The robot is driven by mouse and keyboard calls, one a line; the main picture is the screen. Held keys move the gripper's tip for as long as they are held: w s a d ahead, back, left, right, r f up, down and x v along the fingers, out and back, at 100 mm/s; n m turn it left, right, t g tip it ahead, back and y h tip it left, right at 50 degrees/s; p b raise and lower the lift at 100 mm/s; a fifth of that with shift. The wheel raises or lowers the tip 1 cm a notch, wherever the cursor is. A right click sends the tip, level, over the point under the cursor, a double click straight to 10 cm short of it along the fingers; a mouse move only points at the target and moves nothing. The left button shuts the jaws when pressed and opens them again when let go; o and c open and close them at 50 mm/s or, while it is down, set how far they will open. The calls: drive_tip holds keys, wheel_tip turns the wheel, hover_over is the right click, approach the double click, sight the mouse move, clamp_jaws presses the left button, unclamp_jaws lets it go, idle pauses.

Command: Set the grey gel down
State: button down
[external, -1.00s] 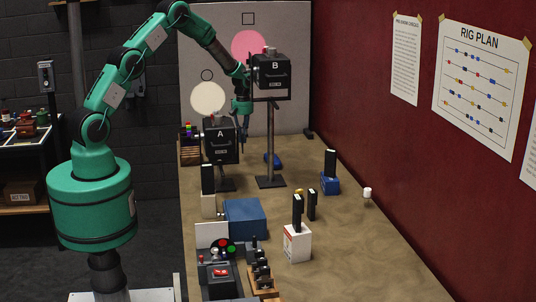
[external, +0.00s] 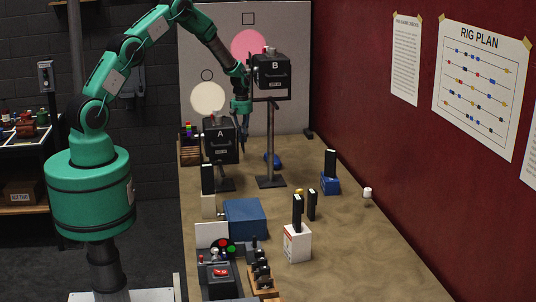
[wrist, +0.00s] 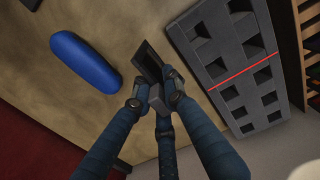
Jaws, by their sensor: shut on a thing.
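My gripper (wrist: 156,92) is shut on the grey gel (wrist: 149,60), a small dark flat frame-like piece that juts past the fingertips in the wrist view. The fingers hide part of it. In the external view my gripper (external: 241,112) is at the far end of the table, between lamp A (external: 218,146) and lamp B (external: 271,72). The gel cannot be made out there. In the wrist view a grey block with square pockets and a red line (wrist: 212,48) lies to the right of the gel, apart from it.
A blue rounded thing (wrist: 85,62) lies on the table left of the gel; it also shows in the external view (external: 272,160). A wooden rack (wrist: 311,40) is at the right edge. Bare table (wrist: 120,20) lies between the blue thing and the grey block.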

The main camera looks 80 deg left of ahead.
drive_tip(key=shift+w, duration=0.1)
idle(0.3)
drive_tip(key=w+a+f+p, duration=0.1)
drive_tip(key=w+a, duration=0.8)
drive_tip(key=w, duration=0.4)
drive_tip(key=shift+f+p, duration=0.25)
drive_tip(key=shift+p, duration=0.1)
drive_tip(key=shift+f, duration=0.1)
drive_tip(key=shift+f+p, duration=0.35)
drive_tip(key=shift+f, duration=1.3)
drive_tip(key=shift+f, duration=0.15)
drive_tip(key=c, duration=2.2)
unclamp_jaws()
drive_tip(key=o, duration=0.4)
drive_tip(key=shift+o, duration=0.2)
drive_tip(key=shift+r, duration=0.2)
